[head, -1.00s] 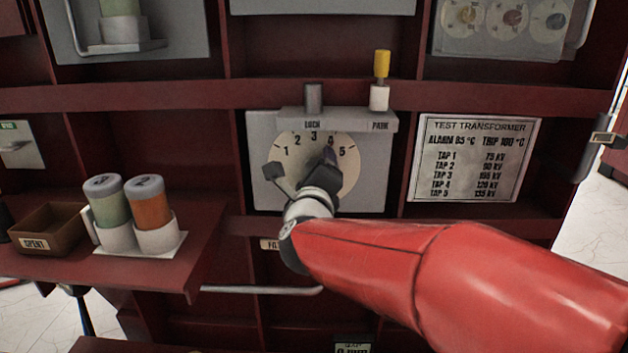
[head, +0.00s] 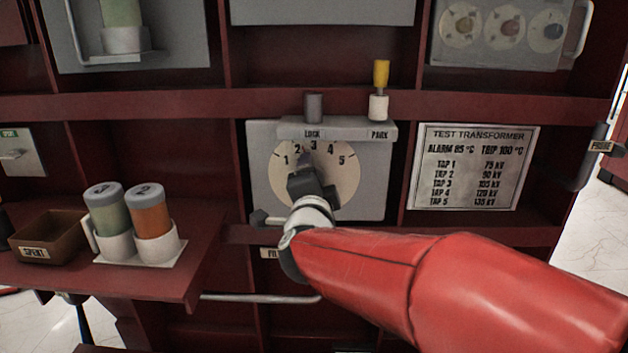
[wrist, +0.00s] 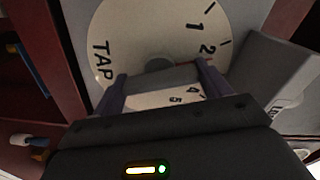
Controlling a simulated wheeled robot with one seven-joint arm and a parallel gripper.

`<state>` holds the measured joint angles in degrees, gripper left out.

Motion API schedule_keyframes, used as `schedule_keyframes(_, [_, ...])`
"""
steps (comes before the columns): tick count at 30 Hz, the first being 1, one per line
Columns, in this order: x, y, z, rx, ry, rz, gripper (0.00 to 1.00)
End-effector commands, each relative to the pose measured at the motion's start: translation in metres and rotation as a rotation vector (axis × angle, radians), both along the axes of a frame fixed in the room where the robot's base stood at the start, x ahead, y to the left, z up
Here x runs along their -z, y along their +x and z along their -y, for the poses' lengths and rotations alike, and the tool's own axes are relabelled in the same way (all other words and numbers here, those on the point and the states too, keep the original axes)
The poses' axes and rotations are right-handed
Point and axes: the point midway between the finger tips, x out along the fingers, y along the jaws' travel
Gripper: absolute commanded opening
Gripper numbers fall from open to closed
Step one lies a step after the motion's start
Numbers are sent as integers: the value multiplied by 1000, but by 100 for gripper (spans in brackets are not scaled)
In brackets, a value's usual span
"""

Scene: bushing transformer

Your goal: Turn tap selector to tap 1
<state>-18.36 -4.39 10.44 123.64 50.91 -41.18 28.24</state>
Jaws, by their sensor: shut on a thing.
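The tap selector dial (head: 345,180) is a round cream plate on a grey panel, numbered 1 to 5 along its upper arc. In the wrist view the dial (wrist: 130,30) shows TAP, 1 and 2 clearly, with 4 and 5 between my fingers. My gripper (wrist: 160,73) is shut on the selector's grey handle (wrist: 168,78), with a finger at each end. A red mark on the handle lies close to the 2. In the head view my gripper (head: 306,168) covers the handle and the dial's middle, and its tip is just below the 2 and 3.
A ledge above the dial, marked LOCK and PARK, carries a grey cylinder (head: 313,107) and a yellow-topped pin (head: 380,90). A tap voltage placard (head: 475,165) is on the right. Two canisters (head: 125,215) and a SPENT tray (head: 47,238) stand on the left shelf.

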Motion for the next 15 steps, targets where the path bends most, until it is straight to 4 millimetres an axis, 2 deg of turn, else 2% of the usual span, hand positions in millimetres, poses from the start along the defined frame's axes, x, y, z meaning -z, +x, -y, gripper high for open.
schedule_keyframes(15, [0,0,-1,-2,-469,-20,54])
